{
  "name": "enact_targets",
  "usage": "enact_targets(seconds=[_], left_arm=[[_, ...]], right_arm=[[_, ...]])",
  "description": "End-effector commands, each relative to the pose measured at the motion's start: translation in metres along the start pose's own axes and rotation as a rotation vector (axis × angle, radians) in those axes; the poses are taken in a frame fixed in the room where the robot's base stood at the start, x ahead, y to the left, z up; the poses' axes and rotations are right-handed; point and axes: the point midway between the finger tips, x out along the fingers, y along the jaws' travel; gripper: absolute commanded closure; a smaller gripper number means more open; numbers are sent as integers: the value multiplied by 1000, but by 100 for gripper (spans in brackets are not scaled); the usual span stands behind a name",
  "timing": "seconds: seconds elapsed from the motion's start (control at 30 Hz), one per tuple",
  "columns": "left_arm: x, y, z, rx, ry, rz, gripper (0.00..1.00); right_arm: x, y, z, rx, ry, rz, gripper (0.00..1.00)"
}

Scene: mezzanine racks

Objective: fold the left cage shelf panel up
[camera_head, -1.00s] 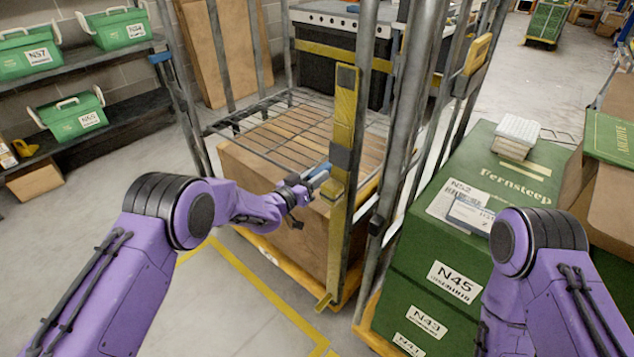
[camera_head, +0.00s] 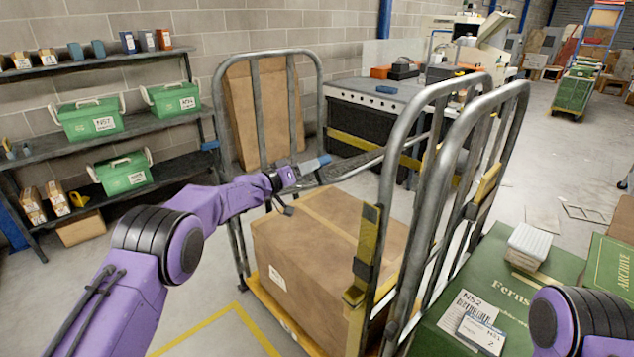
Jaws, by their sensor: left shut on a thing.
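The left cage (camera_head: 380,200) is a grey tube-frame cage trolley with a large brown carton (camera_head: 320,240) on its yellow base. Its shelf panel (camera_head: 365,163) shows nearly edge-on as a thin dark strip above the carton, running from my left gripper back toward the right side frame. My left gripper (camera_head: 310,168) is shut on the panel's near edge, by a blue piece. The fingers are small and partly hidden, so their exact contact is unclear. The carton's top shows clear below the panel. Of my right arm only a purple and black link shows, at the lower right.
A second cage with green crates (camera_head: 485,285) stands close on the right. A shelf rack (camera_head: 70,145) with green boxes is at the left. Behind the cage is a workbench (camera_head: 385,95). A yellow strap (camera_head: 366,240) hangs on the near post. Floor is free at front left.

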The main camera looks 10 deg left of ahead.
Motion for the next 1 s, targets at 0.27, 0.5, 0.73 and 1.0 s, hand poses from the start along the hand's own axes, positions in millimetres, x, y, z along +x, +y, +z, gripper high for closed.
enact_targets(seconds=[0.27,0.5,0.73,1.0], left_arm=[[0,-2,-26,9,7,1,100],[0,-2,-27,9,7,1,100],[0,-2,-26,8,7,1,42],[0,-3,-23,5,2,1,42]], right_arm=[[-9,1,-4,0,0,0,46],[-9,1,-4,0,0,0,46],[-9,1,-4,0,0,0,46],[-8,1,-4,0,0,0,46]])
